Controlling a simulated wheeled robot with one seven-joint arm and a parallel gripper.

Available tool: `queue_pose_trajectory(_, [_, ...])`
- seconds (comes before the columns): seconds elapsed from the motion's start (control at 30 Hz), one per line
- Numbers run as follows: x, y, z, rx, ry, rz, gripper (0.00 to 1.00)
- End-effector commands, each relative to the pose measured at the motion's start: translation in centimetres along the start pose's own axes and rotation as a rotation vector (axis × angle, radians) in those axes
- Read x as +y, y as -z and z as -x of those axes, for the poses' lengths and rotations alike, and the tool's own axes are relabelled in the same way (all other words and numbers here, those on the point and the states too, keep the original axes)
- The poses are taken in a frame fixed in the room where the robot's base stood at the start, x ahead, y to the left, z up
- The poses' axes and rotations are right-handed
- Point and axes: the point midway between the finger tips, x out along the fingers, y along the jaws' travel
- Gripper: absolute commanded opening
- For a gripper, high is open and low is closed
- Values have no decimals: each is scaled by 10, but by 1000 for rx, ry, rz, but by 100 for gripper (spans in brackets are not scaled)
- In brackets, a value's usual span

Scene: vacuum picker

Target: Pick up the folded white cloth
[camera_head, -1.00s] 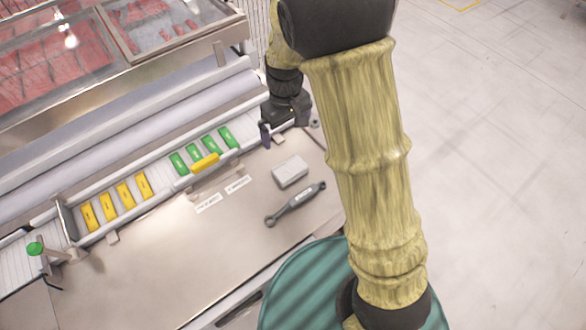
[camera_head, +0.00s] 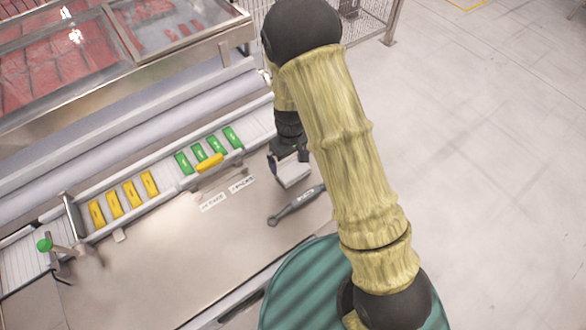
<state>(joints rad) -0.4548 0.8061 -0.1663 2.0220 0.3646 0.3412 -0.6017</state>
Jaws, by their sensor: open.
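The folded white cloth (camera_head: 295,176) is a small pale block on the metal table, left of my yellow-sleeved arm. My gripper (camera_head: 286,165) is black and points down at the cloth's upper edge, hiding part of it. One finger shows at the cloth's left corner; the other is near its upper right side. The jaws are open. I cannot tell whether the fingers touch the cloth or hang above it.
A dark grey wrench-like tool (camera_head: 296,205) lies just below the cloth. A conveyor (camera_head: 168,180) with several green and yellow packs runs behind. A yellow pack (camera_head: 210,162) sits at its edge. The table (camera_head: 190,260) is clear at lower left.

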Motion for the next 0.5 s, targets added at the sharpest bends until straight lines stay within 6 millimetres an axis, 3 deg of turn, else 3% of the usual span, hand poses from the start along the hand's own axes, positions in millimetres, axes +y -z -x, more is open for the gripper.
queue_pose_trajectory(0.33, [1, -1, -2, -1, 0, -2, 100])
queue_pose_trajectory(0.5, [2, -4, -13, -4, 1, -4, 100])
